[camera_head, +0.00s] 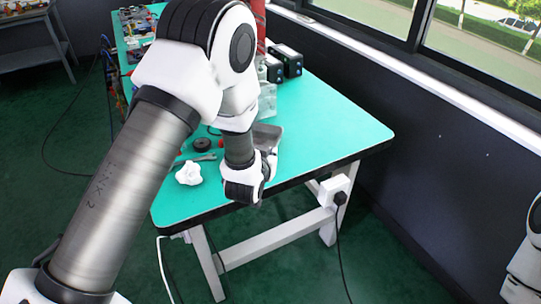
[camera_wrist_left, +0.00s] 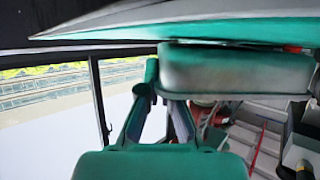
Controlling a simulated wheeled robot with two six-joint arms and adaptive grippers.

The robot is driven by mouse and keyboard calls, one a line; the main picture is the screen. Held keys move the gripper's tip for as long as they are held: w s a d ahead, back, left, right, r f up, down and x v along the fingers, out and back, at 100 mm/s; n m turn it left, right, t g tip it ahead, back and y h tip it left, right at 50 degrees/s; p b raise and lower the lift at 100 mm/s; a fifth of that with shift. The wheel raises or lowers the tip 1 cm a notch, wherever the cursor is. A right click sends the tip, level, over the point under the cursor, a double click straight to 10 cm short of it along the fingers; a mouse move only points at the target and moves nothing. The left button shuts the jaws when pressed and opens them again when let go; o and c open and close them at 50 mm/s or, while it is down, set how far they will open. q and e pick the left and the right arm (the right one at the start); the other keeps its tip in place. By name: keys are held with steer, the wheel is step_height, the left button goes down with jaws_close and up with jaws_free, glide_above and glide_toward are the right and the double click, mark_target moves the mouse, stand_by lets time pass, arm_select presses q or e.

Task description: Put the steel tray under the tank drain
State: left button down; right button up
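The grey steel tray (camera_head: 268,136) lies on the green table, partly hidden behind my left arm. In the left wrist view the tray (camera_wrist_left: 235,70) fills the upper right, close to the tabletop. My left gripper (camera_head: 262,172) is low at the table's front edge, at the tray's near side. In the left wrist view its fingers (camera_wrist_left: 163,98) converge on either side of the tray's end wall and look shut on it; the contact is partly hidden. A clear tank (camera_head: 266,98) stands behind the tray, mostly covered by my arm. Its drain is not visible. My right gripper is out of view.
A white knobbed part (camera_head: 188,174), a wrench (camera_head: 203,158) and a dark round piece (camera_head: 202,144) lie left of my gripper. Black boxes (camera_head: 285,60) stand by the window wall. The table's right part (camera_head: 335,130) is clear.

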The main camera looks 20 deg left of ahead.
arm_select(q)
steer(key=shift+w+f, duration=0.1)
steer(key=shift+f, duration=0.15)
steer(key=c, duration=1.8)
jaws_free()
steer(key=shift+f, duration=0.1)
steer(key=o, duration=0.5)
